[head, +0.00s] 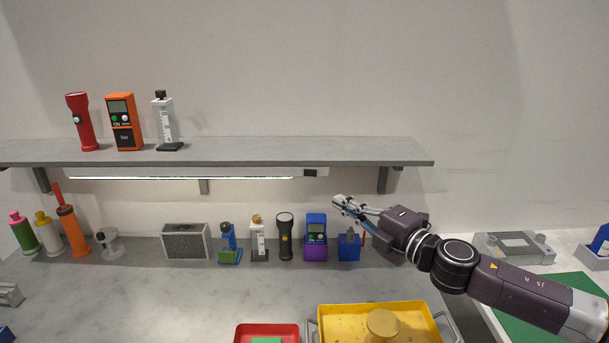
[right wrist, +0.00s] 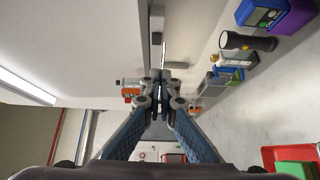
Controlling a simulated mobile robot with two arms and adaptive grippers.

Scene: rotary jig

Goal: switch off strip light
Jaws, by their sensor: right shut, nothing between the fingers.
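The strip light (head: 190,178) is a long thin bar under the front of the grey shelf, and it glows white along most of its length. In the right wrist view the shut fingertips (right wrist: 161,78) meet in the middle. I cannot surely make out the switch there. My left gripper is not in view.
The shelf (head: 230,150) carries a red flashlight, an orange meter and a white device. Below my right gripper stand a blue box (head: 348,247), a blue-purple meter (head: 316,238) and a dark flashlight (head: 285,236). A shelf bracket (head: 383,180) hangs close by. A yellow tray (head: 330,325) lies in front.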

